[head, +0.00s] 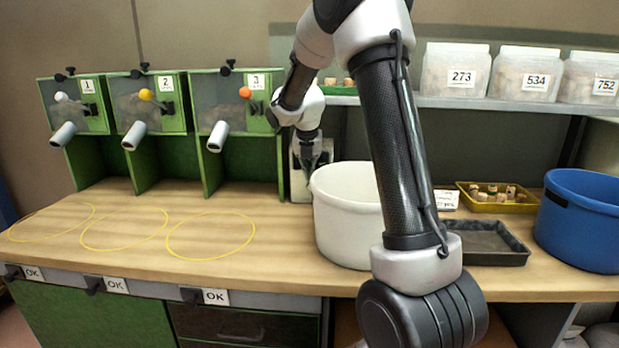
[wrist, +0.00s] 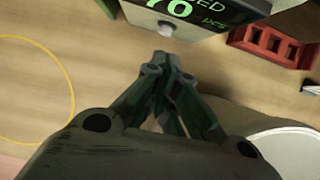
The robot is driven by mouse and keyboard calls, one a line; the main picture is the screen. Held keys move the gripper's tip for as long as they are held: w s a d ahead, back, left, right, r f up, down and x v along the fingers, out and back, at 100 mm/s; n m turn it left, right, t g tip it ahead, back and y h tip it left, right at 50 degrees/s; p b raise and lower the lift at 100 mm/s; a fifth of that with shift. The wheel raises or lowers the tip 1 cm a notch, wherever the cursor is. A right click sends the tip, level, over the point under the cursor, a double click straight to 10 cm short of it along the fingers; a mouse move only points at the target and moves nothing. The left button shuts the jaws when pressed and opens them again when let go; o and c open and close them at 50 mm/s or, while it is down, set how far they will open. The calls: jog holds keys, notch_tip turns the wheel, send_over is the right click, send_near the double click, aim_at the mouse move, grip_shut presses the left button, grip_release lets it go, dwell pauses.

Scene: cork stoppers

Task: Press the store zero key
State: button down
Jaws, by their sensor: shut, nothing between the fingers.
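The counting device (wrist: 188,10) has a pale body and a black display with green characters, "ED" and "70 pcs", partly cut off at the top of the wrist view. A round pale key (wrist: 166,29) sits on its front face, below the display; no label on it is readable. My gripper (wrist: 162,57) is shut and empty, its fingertips just below the key in the picture. A gap between tips and key cannot be judged exactly. In the head view my gripper (head: 311,165) is in front of the device (head: 298,188) and hides much of it.
A white tub (head: 338,225) stands close to the right of my gripper. A red slotted block (wrist: 275,43) lies right of the device in the wrist view. Green dispensers (head: 205,185) stand to the left. The bench with yellow rings (head: 210,258) is clear.

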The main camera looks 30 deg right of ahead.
aim_at(311, 187)
jog(key=x, duration=0.8)
jog(key=shift+f, duration=0.25)
jog(key=shift+w+d, duration=0.1)
jog(key=shift+d, duration=0.05)
